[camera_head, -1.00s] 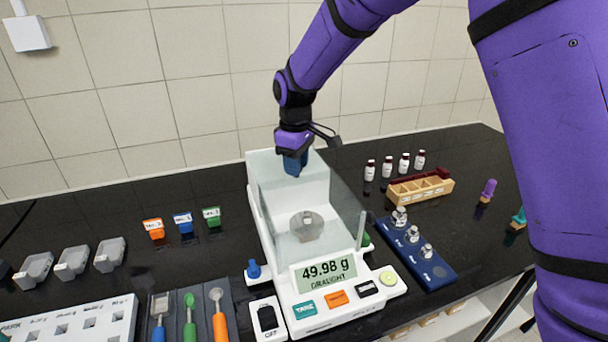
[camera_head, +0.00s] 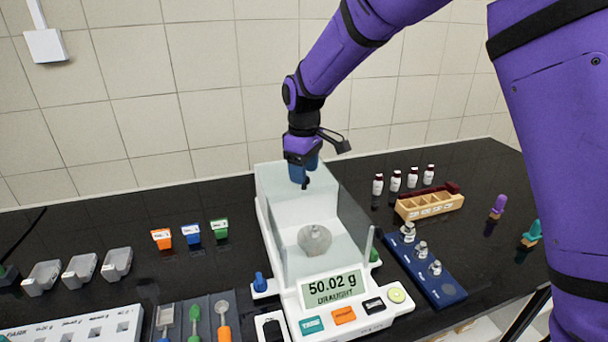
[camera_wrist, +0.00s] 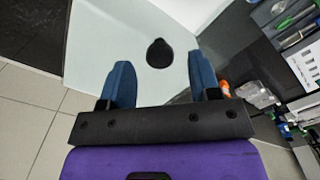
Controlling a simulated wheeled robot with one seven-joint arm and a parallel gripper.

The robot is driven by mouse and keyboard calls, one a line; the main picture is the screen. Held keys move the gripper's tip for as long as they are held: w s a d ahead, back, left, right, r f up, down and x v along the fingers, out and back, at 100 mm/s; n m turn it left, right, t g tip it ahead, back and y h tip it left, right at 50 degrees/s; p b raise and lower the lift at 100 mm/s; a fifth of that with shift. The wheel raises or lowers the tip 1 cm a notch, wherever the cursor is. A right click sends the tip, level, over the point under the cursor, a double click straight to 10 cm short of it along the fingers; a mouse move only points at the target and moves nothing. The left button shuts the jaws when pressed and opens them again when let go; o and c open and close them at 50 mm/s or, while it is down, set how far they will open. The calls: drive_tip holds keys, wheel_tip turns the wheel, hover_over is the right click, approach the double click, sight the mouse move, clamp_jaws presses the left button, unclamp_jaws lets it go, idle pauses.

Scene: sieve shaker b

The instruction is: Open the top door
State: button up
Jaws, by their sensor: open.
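A white balance (camera_head: 341,290) with a glass draught shield stands on the black bench, its display reading 50.02 g DRAUGHT. A round metal object (camera_head: 314,239) shows inside the chamber. In the wrist view a pale top surface (camera_wrist: 125,35) of the balance carries a dark, teardrop-shaped spot (camera_wrist: 159,53), perhaps a knob or opening. My gripper (camera_head: 303,178) is above the rear part of the balance top, with its blue fingers pointing down. I cannot tell whether the fingers touch the top.
A blue tray (camera_head: 440,289) with several metal weights lies right of the balance. A wooden rack (camera_head: 430,203) and several small bottles (camera_head: 395,181) stand behind it.

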wheel_tip(320, 180, up, 9)
idle(0.3)
drive_tip(key=s+d+r+m+t+y, duration=0.1)
drive_tip(key=s+d+r+m, duration=0.2)
drive_tip(key=s+d+r, duration=0.45)
drive_tip(key=s+d+r+m+t, duration=0.1)
drive_tip(key=s+d+r+m, duration=0.3)
drive_tip(key=d, duration=0.6)
drive_tip(key=s+d+f+m+t, duration=0.1)
drive_tip(key=s+d, duration=0.2)
drive_tip(key=s, duration=0.4)
drive_tip(key=s+d+f+m+t, duration=0.1)
drive_tip(key=s+d+m, duration=0.1)
drive_tip(key=s+d, duration=0.2)
drive_tip(key=s+d+f+m+t+h, duration=0.1)
drive_tip(key=s+d, duration=0.3)
drive_tip(key=s, duration=0.6)
drive_tip(key=shift+s+f+m, duration=0.15)
drive_tip(key=shift+f+m, duration=0.45)
